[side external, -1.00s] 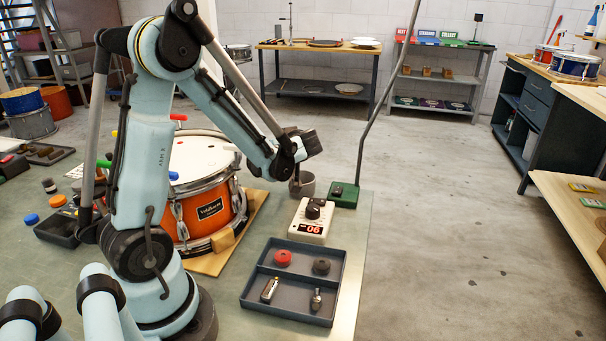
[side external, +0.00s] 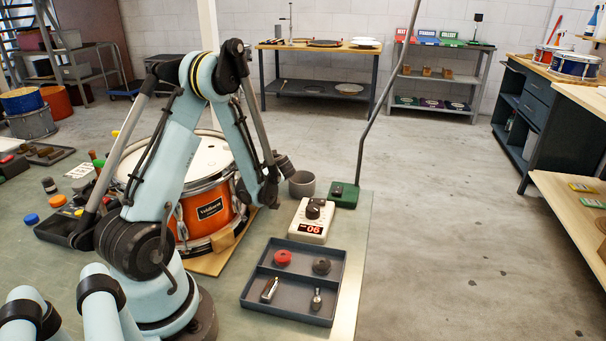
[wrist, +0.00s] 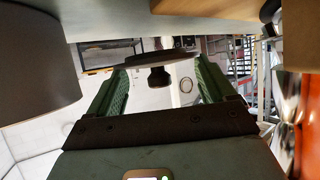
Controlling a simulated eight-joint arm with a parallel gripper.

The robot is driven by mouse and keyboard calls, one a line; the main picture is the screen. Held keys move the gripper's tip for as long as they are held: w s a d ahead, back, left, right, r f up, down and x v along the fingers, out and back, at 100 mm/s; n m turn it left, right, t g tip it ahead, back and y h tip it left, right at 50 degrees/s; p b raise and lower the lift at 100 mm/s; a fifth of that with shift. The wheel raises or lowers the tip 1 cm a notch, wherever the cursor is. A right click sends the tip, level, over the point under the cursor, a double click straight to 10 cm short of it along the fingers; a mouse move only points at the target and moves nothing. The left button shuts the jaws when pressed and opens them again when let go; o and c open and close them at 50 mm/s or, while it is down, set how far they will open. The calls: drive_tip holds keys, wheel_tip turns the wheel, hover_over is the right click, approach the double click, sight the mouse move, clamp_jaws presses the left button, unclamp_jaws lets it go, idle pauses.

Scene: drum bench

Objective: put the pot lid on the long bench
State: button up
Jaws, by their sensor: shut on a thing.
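My gripper (side external: 284,166) is low between the orange drum and the grey pot (side external: 302,184) in the side external view; its fingertips are hidden there. In the wrist view my gripper (wrist: 160,72) has its green fingers apart, with a dark thin disc with a stubby knob (wrist: 125,61) between their tips, which looks like the pot lid. The disc is seen nearly edge-on. The grey pot (wrist: 35,65) fills the left side of that view. Several benches show, including the wood-topped one at the back (side external: 275,45); I cannot tell which is the long bench.
The orange drum (side external: 205,208) stands close on the left. The white box with a red display (side external: 311,222), the divided tray (side external: 335,310) and the green stand base (side external: 344,195) are to the right. A wooden worktop (side external: 575,212) is at the far right, across open floor.

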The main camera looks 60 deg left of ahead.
drive_tip(key=shift+f, duration=0.65)
drive_tip(key=o, duration=0.9)
drive_tip(key=shift+c, duration=0.2)
drive_tip(key=shift+r, duration=0.6)
drive_tip(key=s+d+r+m+t+h, duration=0.1)
drive_tip(key=d+r+m+h, duration=0.2)
drive_tip(key=d, duration=0.8)
drive_tip(key=s+d+r+m+t+h, duration=0.2)
drive_tip(key=d+r+m+h, duration=0.2)
drive_tip(key=d+m, duration=0.3)
drive_tip(key=s+d+r+m+t+h, duration=0.1)
drive_tip(key=d+r+m+h, duration=0.3)
drive_tip(key=d, duration=1.2)
drive_tip(key=shift+s+r+m+t+h, duration=0.25)
drive_tip(key=shift+s+m+t+h, duration=0.25)
drive_tip(key=shift+m, duration=0.4)
